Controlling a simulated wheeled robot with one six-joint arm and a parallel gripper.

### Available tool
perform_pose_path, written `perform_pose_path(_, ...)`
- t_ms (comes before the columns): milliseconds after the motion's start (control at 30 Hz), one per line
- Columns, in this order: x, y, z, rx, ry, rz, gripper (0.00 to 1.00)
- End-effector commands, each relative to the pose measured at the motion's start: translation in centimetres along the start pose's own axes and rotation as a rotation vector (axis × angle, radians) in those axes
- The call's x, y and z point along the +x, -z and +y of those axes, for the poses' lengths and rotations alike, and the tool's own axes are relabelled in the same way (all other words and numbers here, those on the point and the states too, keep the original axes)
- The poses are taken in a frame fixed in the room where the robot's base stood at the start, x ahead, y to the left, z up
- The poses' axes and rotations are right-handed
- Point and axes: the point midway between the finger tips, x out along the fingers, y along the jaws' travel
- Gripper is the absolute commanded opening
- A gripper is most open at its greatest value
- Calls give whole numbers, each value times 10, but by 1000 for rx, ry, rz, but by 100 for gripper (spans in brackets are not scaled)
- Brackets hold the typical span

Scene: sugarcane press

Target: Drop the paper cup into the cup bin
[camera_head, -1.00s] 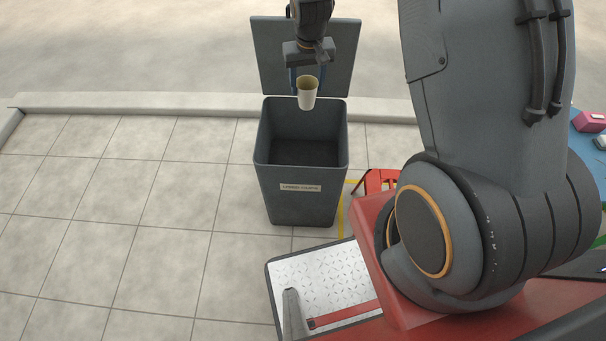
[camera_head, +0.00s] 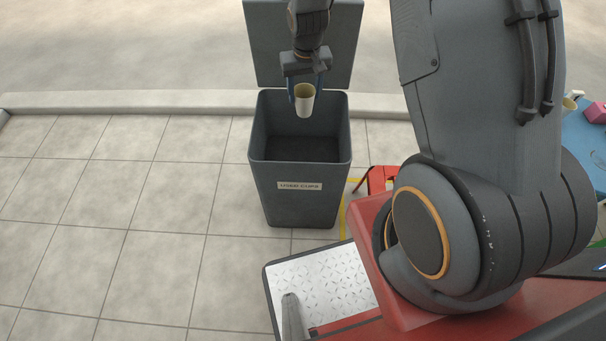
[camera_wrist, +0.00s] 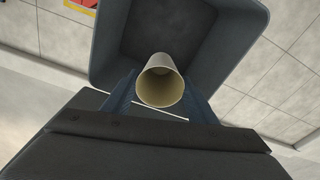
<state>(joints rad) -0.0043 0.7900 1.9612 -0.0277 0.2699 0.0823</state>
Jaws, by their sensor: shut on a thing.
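The paper cup (camera_head: 304,101) is pale cream and open at the top. My gripper (camera_head: 305,88) is shut on it, with a blue finger on each side, and holds it near upright. In the head view the cup shows over the upper part of the cup bin's opening. The cup bin (camera_head: 297,206) is a dark grey open bin labelled "USED CUPS", with its lid (camera_head: 262,45) standing up behind. In the wrist view the cup (camera_wrist: 160,85) sits between the fingers, with the bin (camera_wrist: 232,60) beyond and below it. The bin's floor looks empty where it shows.
A blue table (camera_head: 583,140) at the right edge carries another cup (camera_head: 569,103) and a pink box (camera_head: 596,112). A red stand (camera_head: 377,178) is just right of the bin. A low kerb (camera_head: 130,102) runs behind. Paving at left is clear.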

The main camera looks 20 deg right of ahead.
Motion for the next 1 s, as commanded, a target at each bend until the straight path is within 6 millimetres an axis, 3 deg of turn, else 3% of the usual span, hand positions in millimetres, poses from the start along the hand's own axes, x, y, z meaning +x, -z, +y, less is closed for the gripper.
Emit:
perform_pose_path(133, 13, -1, 0, 0, 0, -1, 32)
perform_pose_path(433, 13, -2, 0, 0, 0, 0, 32)
perform_pose_path(467, 13, -2, 0, 0, 0, 0, 58)
perform_pose_path(567, 13, -2, 0, 0, 0, 0, 74)
perform_pose_path(867, 12, -1, 0, 0, 0, 1, 74)
perform_pose_path(1000, 2, 0, 0, 0, 0, 3, 74)
